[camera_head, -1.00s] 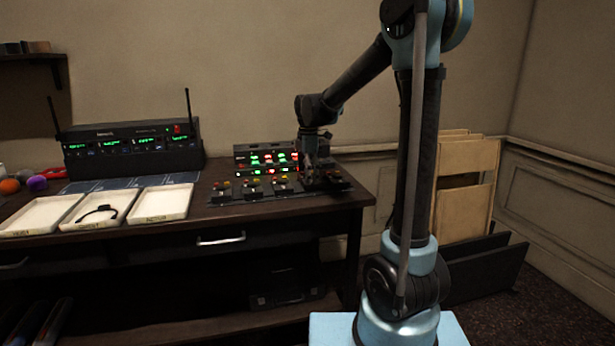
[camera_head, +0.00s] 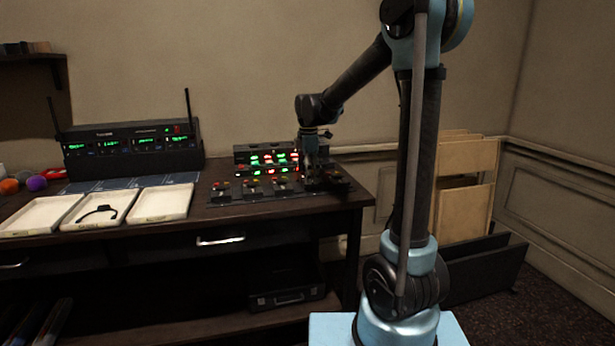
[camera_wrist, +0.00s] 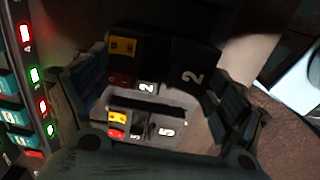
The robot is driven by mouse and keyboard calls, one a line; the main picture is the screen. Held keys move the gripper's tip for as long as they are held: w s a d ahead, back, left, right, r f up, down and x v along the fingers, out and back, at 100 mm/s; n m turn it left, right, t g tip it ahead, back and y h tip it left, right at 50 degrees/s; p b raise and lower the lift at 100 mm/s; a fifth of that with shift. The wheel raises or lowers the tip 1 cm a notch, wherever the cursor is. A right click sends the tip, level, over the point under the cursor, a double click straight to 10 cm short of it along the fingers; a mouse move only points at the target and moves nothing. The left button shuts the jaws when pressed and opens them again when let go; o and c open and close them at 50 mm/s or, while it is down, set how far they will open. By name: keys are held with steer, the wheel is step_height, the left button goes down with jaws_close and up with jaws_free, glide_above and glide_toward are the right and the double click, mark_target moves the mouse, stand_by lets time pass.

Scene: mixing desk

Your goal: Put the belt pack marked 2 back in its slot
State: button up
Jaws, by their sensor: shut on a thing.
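My gripper (camera_head: 316,172) is above the right end of the black slotted rack (camera_head: 225,200) on the desk. In the wrist view my gripper (camera_wrist: 158,108) has a finger on each side of a black belt pack marked 2 (camera_wrist: 190,75), shut on it. This pack has a yellow and a red patch and a smaller white 2 label. Below it in that view is a smaller-looking label that seems to read 5 (camera_wrist: 167,130), with yellow and red patches beside it. I cannot tell whether the held pack touches the rack.
A unit with green and red lights (camera_head: 268,158) stands close behind the rack. Left are a two-antenna receiver (camera_head: 132,150) and pale trays (camera_head: 160,204), one holding a headset (camera_head: 97,213). The desk's right edge is close to my gripper.

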steer(key=shift+f, duration=0.6)
stand_by(0.3)
stand_by(0.4)
steer(key=o, duration=1.3)
steer(key=shift+r, duration=0.15)
steer(key=shift+r, duration=3.35)
